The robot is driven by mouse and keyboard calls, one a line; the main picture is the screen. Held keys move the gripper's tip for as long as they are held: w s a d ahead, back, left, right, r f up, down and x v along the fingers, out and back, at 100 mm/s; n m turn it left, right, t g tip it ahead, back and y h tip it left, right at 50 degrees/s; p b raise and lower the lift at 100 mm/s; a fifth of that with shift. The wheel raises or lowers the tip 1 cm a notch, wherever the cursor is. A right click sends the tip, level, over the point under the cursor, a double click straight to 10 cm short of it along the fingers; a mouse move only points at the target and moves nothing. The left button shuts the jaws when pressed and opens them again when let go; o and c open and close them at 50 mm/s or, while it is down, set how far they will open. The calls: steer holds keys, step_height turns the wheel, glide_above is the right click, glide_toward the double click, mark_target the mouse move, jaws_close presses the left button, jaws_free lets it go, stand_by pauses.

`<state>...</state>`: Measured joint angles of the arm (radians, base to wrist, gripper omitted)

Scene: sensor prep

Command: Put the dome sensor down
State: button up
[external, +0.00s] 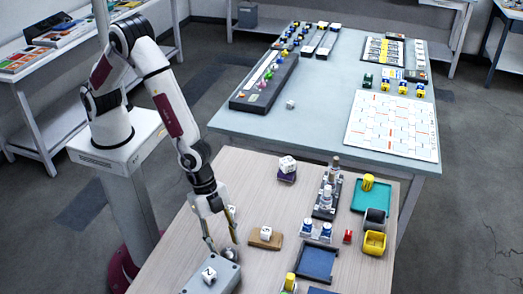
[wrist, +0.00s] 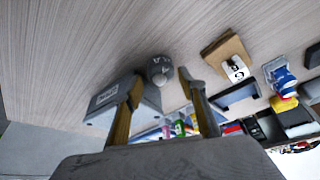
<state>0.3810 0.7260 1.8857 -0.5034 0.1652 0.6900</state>
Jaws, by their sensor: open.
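The dome sensor (wrist: 159,68) is a small grey rounded piece with markings. In the wrist view it shows just beyond and between my fingertips. In the external view it is a small grey shape (external: 231,253) by the far edge of a grey box (external: 226,278); whether it rests on the box or on the table beside it I cannot tell. My gripper (external: 220,244) points down at it with its fingers apart, and the wrist view (wrist: 160,80) shows a gap between the two fingers. I see no finger clearly pressed on the dome.
A wooden block with a white cube (external: 266,233) stands close to the right. Farther right are a dark blue tray (external: 316,262), a sensor rack (external: 326,197), a yellow bin (external: 374,243) and a teal tray (external: 380,195).

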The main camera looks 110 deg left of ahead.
mark_target(228, 252)
steer(key=shift+x, duration=1.75)
steer(key=shift+w, duration=0.1)
steer(key=c, duration=1)
steer(key=shift+r, duration=0.3)
steer(key=shift+r, duration=4.8)
